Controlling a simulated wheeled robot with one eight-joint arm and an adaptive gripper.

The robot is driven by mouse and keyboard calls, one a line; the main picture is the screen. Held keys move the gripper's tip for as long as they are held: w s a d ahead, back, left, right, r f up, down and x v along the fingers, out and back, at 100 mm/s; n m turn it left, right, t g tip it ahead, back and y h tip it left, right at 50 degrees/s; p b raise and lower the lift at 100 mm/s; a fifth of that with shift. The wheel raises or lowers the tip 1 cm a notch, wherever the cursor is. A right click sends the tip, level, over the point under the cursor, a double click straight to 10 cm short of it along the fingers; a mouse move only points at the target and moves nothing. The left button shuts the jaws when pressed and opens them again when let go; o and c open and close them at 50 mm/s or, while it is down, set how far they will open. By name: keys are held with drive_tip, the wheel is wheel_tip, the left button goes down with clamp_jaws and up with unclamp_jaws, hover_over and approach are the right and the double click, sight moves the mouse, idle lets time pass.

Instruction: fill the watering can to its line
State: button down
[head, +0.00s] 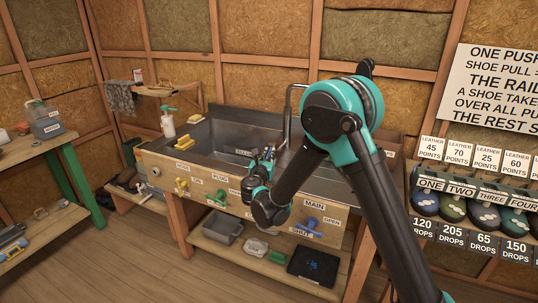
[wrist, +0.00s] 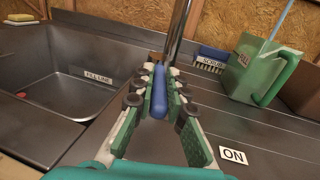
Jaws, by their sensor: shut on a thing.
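My gripper (wrist: 157,90) is shut on a blue lever (wrist: 158,105), with a finger on each side of it, near the foot of the metal tap (wrist: 178,30). In the head view my gripper (head: 262,170) is over the front of the sink counter, and the tap (head: 291,92) rises behind it. A green can with a loop handle (wrist: 262,72) stands on the counter at the right in the wrist view, apart from my gripper. Its small lettering is hard to read, and its inside and water level are hidden. An "ON" label (wrist: 233,156) lies right of my gripper.
The sink basin (wrist: 75,90), with a "FILL LINE" label, is left of my gripper. A blue "SCRUB" brush (wrist: 211,62) is beyond. A soap bottle (head: 168,124) stands at the counter's left. Blue "MAIN" valve (head: 310,223) is on the front. Shoe shelves (head: 475,190) are right.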

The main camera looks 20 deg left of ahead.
drive_tip(key=shift+d+n+y, duration=0.3)
drive_tip(key=shift+n+y, duration=0.2)
drive_tip(key=shift+y, duration=0.2)
drive_tip(key=c, duration=1.5)
unclamp_jaws()
drive_tip(key=shift+c, duration=0.2)
drive_tip(key=v, duration=1.2)
drive_tip(key=shift+r, duration=0.15)
